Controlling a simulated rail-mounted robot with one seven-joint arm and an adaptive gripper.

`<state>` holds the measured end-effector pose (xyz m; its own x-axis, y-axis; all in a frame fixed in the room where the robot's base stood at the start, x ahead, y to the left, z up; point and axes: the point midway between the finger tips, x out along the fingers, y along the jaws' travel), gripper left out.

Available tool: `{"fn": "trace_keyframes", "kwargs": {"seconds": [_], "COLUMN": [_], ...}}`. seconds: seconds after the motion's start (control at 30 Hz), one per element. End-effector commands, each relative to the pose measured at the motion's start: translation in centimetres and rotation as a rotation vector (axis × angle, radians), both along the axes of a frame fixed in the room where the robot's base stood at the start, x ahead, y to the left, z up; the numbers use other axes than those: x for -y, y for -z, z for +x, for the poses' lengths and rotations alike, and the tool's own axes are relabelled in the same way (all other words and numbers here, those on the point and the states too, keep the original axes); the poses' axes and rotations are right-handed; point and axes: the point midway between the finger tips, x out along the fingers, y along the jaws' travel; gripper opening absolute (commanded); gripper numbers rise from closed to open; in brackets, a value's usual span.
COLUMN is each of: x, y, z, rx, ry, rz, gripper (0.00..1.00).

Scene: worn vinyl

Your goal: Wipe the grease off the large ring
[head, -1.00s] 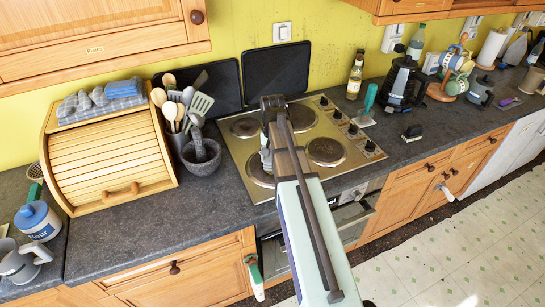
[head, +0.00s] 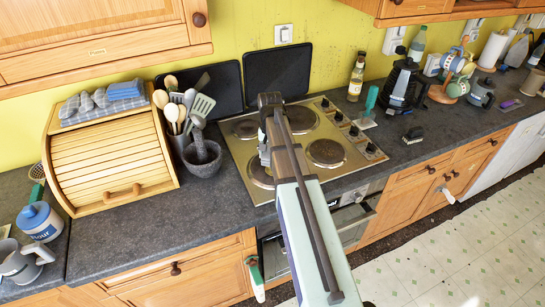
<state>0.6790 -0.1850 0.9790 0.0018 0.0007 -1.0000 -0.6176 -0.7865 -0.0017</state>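The steel hob (head: 351,170) is set in the dark worktop and has several dark rings. The front left ring (head: 257,173) is partly hidden by my arm. The front right ring (head: 326,153), the back right ring (head: 302,120) and the back left ring (head: 243,128) show more freely. I cannot make out grease on any of them, or tell for sure which ring is largest. My arm reaches over the front edge, and its end (head: 265,154) points down over the left half of the hob. The fingers and anything in them are hidden or too small to tell.
A mortar (head: 205,160) and a utensil pot (head: 183,151) stand close left of the hob, by the bread bin (head: 110,160). A bottle (head: 356,78), a teal-handled tool (head: 371,100) and a small black item (head: 413,135) are to its right. Worktop left of the hob's front is clear.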

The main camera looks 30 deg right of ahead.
Motion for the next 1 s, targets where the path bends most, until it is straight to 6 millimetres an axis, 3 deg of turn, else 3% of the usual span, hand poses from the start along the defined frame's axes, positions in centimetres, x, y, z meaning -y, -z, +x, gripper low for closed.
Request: {"fn": "trace_keyframes", "kwargs": {"seconds": [0.5,1.0], "x": [0.3,0.3], "y": [0.0,0.0], "z": [4.7,4.9], "rx": [0.0,0.0], "ry": [-0.001,-0.001], "rz": [0.0,0.0], "gripper": [0.28,0.28]}}
